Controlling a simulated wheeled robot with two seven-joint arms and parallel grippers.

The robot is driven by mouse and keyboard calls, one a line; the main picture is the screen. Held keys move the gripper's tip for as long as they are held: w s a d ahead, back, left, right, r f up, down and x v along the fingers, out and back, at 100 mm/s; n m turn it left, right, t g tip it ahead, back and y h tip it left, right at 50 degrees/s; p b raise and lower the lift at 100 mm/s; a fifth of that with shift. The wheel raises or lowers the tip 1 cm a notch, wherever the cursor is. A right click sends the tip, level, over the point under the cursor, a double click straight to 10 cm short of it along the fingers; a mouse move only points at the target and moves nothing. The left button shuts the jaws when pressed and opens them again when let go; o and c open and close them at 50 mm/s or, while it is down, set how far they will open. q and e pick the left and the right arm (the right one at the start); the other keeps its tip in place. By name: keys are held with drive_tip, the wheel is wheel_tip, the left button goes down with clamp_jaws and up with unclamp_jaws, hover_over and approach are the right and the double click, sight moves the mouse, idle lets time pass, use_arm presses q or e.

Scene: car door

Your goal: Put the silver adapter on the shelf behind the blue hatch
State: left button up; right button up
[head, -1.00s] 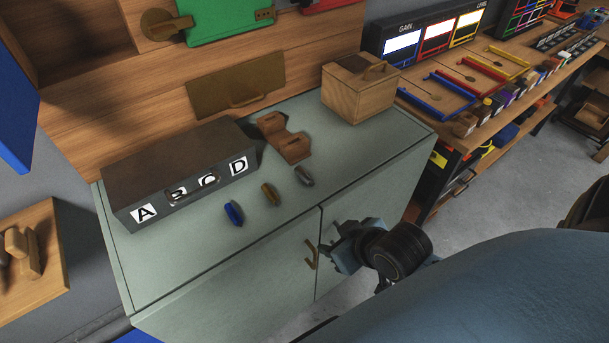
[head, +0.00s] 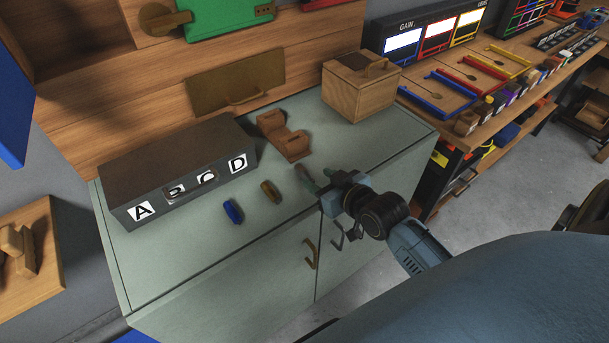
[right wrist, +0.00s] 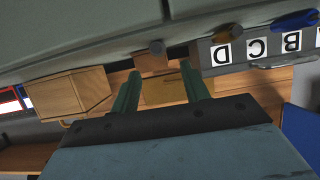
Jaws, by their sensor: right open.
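The silver adapter (head: 303,174) lies on the grey-green cabinet top, partly hidden by my right gripper in the head view. In the right wrist view the adapter (right wrist: 157,46) shows as a small grey piece between and beyond the fingertips. My right gripper (head: 316,183) is open and empty, just to the right of the adapter; its green fingers (right wrist: 159,72) point towards it. The blue hatch (head: 16,95) stands swung out at the left edge, beside an open wooden compartment (head: 75,35) at the upper left. My left gripper is not in view.
A brass adapter (head: 270,191) and a blue one (head: 233,211) lie left of the silver one. Behind are a brown holder (head: 284,135), a lettered box (head: 180,180) and a lidded wooden box (head: 358,95). A green hatch (head: 225,18) covers the panel above.

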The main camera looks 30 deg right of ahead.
sight(308, 174)
drive_tip(key=shift+w+f, duration=0.2)
drive_tip(key=shift+w, duration=0.3)
drive_tip(key=x, duration=0.2)
drive_tip(key=b+x, duration=0.1)
drive_tip(key=x, duration=0.1)
drive_tip(key=shift+w+f+b, duration=0.15)
drive_tip(key=shift+f+b, duration=0.15)
drive_tip(key=shift+f, duration=0.1)
drive_tip(key=shift+w+a, duration=0.1)
drive_tip(key=shift+w, duration=0.05)
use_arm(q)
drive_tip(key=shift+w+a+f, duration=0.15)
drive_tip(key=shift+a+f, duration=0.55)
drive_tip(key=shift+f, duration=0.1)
use_arm(e)
clamp_jaws()
